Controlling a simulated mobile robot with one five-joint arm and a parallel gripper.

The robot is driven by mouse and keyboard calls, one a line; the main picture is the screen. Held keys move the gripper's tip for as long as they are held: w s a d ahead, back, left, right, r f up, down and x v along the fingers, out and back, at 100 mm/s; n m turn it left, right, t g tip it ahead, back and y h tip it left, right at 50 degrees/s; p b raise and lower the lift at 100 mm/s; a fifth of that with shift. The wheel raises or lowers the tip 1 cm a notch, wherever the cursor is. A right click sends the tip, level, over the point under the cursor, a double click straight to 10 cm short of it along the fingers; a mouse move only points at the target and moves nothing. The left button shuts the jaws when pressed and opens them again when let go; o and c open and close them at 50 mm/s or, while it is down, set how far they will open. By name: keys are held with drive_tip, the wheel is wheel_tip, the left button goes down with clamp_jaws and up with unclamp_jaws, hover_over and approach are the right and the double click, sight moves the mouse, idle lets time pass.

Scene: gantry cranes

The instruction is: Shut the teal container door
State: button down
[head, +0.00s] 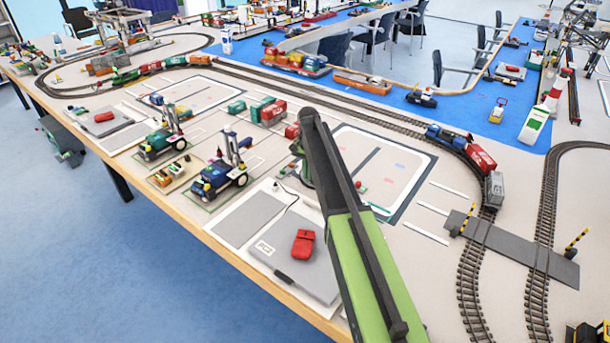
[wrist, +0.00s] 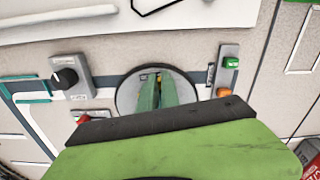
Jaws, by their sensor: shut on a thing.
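Teal containers stand mid-table in the head view: a larger one (head: 262,104) beside a red one, and a smaller one (head: 236,107) to its left. They are too small to tell which has a door or whether one is open. My gripper (head: 305,172) is lower and to the right of them, partly hidden by my arm. In the wrist view its green fingers (wrist: 156,92) point down over a round grey disc (wrist: 125,98). They are close together on a small thing that I cannot make out. No container door shows clearly there.
In the wrist view, a black knob (wrist: 67,77) is left of the disc and a green button (wrist: 231,63) right of it.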

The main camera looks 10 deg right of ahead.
drive_tip(key=shift+w+m, duration=0.1)
drive_tip(key=shift+m, duration=0.2)
idle(0.4)
drive_tip(key=c, duration=1.6)
unclamp_jaws()
drive_tip(key=shift+o, duration=0.2)
wheel_tip(320, 180, up, 17)
drive_tip(key=p, duration=1.7)
drive_tip(key=shift+r, duration=0.2)
drive_tip(key=shift+d, duration=0.1)
